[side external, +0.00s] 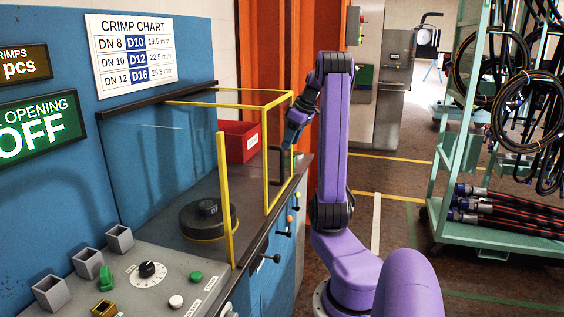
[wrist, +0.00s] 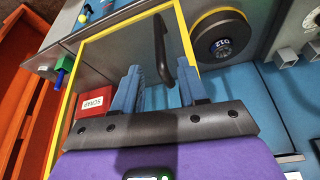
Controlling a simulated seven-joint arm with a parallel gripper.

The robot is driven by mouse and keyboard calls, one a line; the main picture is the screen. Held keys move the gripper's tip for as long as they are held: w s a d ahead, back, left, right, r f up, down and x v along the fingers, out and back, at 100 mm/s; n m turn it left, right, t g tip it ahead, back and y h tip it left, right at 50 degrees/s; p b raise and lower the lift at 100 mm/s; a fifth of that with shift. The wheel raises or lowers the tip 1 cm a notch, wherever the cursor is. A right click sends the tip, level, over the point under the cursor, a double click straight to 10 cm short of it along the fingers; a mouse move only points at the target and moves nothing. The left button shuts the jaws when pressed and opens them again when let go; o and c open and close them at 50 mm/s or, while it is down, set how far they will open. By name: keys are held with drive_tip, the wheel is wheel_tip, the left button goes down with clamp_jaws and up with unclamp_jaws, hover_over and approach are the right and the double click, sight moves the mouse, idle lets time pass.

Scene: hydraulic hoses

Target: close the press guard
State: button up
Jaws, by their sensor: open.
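The press guard (side external: 266,160) is a clear panel in a yellow frame at the far end of the press bench. A wide gap lies between it and the near yellow post (side external: 226,200), so the guard stands open. Its dark bar handle (wrist: 161,50) shows in the wrist view just beyond my fingertips. My gripper (side external: 288,141) is at the guard's outer side, beside the handle. In the wrist view my gripper (wrist: 163,80) has its two blue fingers apart, with the handle's lower end roughly between them. Whether they touch it I cannot tell.
A round black die marked D12 (wrist: 222,42) sits on the press bench. A red scrap bin (side external: 238,141) stands behind the guard. Small knobs (side external: 290,219) line the bench's front edge. A hose rack (side external: 500,200) stands at the right, with open floor before it.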

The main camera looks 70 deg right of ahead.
hover_over(282, 180)
drive_tip(key=f, duration=0.8)
drive_tip(key=shift+w+d+f, duration=0.15)
drive_tip(key=shift+d, duration=0.25)
clamp_jaws()
